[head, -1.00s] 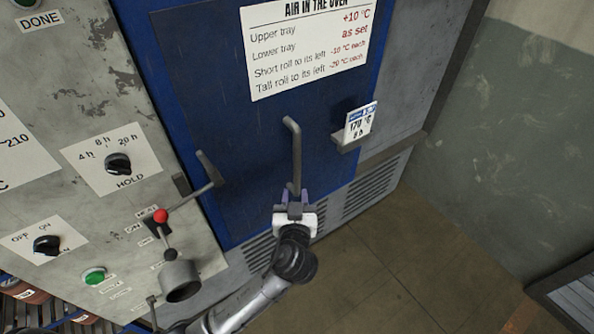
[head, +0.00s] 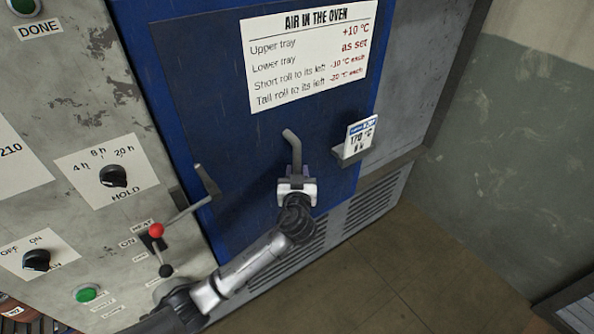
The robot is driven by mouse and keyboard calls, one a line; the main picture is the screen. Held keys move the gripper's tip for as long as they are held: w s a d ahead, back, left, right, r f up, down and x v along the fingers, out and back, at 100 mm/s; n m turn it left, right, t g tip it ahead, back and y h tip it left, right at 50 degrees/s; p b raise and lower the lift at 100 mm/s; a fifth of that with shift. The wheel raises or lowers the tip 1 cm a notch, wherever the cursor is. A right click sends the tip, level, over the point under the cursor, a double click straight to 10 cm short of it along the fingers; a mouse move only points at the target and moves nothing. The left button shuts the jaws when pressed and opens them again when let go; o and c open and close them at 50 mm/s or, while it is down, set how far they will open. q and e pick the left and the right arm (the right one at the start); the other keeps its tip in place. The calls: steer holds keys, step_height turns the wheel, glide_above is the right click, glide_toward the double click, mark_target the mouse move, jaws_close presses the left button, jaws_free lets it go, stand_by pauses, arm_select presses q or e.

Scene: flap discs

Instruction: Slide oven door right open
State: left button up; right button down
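The oven door (head: 225,118) is a dark blue panel, upright, filling the middle of the head view. Its grey bar handle (head: 291,143) stands out from the lower part of the door, its bent upper end showing. My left gripper (head: 297,174) is at the handle's lower part, with the bar running down between its fingers. The fingers look spread to either side of the bar; the gripper body hides their tips and the handle's lower end. My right gripper is not in view.
A grey lever (head: 207,181) sticks out at the door's left edge, beside a control panel (head: 95,115) with knobs and a red-tipped lever (head: 156,230). A small shelf with a temperature card (head: 360,134) juts out right of the handle.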

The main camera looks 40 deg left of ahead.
arm_select(q)
steer(key=shift+w+a, duration=0.4)
steer(key=shift+w, duration=0.1)
steer(key=shift+c, duration=0.5)
jaws_close()
